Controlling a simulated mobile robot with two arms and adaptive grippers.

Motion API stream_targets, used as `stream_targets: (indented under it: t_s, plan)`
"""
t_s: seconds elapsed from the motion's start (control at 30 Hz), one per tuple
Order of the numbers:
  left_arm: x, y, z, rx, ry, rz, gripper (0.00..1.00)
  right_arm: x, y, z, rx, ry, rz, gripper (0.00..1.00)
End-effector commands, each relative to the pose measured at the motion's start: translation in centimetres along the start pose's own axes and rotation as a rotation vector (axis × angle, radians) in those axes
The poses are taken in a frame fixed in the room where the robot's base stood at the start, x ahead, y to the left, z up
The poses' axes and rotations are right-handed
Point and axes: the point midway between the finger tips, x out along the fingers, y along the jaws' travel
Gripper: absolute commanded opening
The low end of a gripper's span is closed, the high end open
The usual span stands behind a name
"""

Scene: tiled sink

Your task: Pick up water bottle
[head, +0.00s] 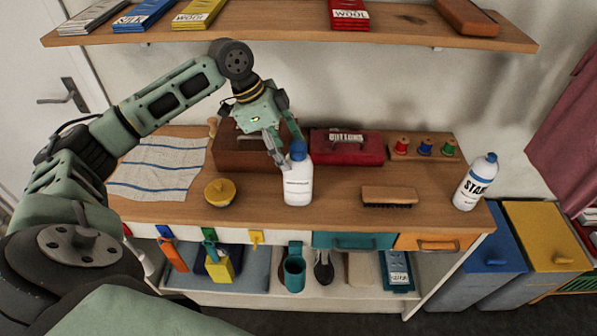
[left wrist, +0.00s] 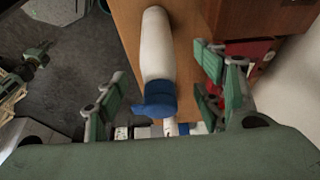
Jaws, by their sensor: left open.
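A white bottle with a blue cap (head: 298,185) stands upright near the front edge of the wooden counter (head: 340,215). My left gripper (head: 288,150) is open just above and behind it, with its fingers close to the cap. In the left wrist view the white bottle body (left wrist: 157,50) and its blue cap lie between the two spread fingers of my left gripper (left wrist: 160,70). I cannot tell whether a finger touches it. A second white bottle with a blue cap and dark lettering (head: 474,183) stands at the counter's right end. My right gripper is not in view.
A brown box (head: 240,153) and a red case (head: 346,147) stand behind the bottle. A brush (head: 389,196) lies to its right, a yellow-lidded pot (head: 219,192) and striped cloth (head: 157,168) to its left. A shelf (head: 300,30) runs above; thread spools (head: 424,147) sit back right.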

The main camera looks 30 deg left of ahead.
Motion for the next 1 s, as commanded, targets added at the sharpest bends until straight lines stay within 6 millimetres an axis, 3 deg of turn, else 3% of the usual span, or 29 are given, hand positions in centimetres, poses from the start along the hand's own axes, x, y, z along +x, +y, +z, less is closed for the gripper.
stream_targets:
  t_s: [0.3, 0.53, 0.8, 1.0]
  plan:
    - [3.7, 0.1, -0.3, -0.004, -0.001, 0.005, 0.62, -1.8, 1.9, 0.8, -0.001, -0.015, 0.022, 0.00]
    - [6.8, 0.0, -0.2, -0.004, -0.001, 0.001, 0.62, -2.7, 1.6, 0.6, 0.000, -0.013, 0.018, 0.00]
    - [7.3, 0.0, -0.2, -0.004, -0.001, -0.001, 0.62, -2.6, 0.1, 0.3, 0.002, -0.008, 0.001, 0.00]
    - [7.2, 0.0, -0.2, -0.004, -0.001, -0.002, 0.45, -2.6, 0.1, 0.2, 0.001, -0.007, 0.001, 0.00]
